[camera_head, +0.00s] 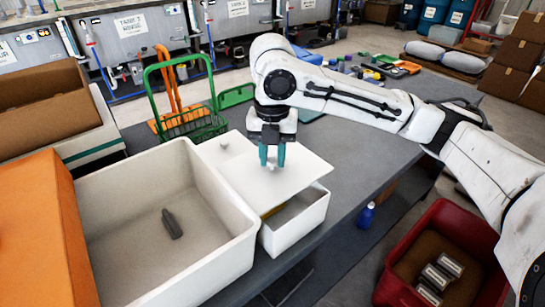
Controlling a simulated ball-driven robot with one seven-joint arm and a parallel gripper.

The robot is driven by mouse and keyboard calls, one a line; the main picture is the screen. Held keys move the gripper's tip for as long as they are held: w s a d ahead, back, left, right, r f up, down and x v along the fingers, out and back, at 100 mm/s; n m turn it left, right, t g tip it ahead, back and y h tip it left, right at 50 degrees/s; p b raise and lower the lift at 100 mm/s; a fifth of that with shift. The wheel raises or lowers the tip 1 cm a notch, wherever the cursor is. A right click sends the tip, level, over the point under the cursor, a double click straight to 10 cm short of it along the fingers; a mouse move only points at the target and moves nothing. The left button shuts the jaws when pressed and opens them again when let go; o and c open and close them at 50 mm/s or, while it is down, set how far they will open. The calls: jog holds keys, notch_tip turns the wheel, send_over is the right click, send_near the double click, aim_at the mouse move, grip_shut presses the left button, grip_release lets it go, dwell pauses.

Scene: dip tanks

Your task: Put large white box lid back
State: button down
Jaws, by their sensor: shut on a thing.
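The flat white lid (240,174) is over the smaller white box (297,224). It sits askew, leaving a gap at the front through which the box's inside shows, with something yellow in it. My gripper (272,163) points down with its teal fingers shut at the lid's top; the gripped part is mostly hidden between them. Whether the lid touches the box is hard to tell. The large white box (243,253) stands to the left, open on top, with a dark grey piece (172,224) on its floor.
An orange box or cover (40,230) is at the left edge. A green wire basket (190,122) stands behind the boxes. Small bottles and tools lie at the table's far end. A red bin (400,284) is on the floor at right. The table right of the boxes is clear.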

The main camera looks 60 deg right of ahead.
aim_at(273, 159)
jog(key=shift+f, duration=0.55)
jog(key=shift+f+b, duration=0.3)
jog(key=shift+f, duration=0.1)
jog(key=shift+f, duration=0.2)
jog(key=c, duration=0.9)
grip_release()
jog(key=shift+o, duration=0.2)
notch_tip(273, 159, up, 13)
jog(key=shift+r+p, duration=0.15)
jog(key=shift+p, duration=0.2)
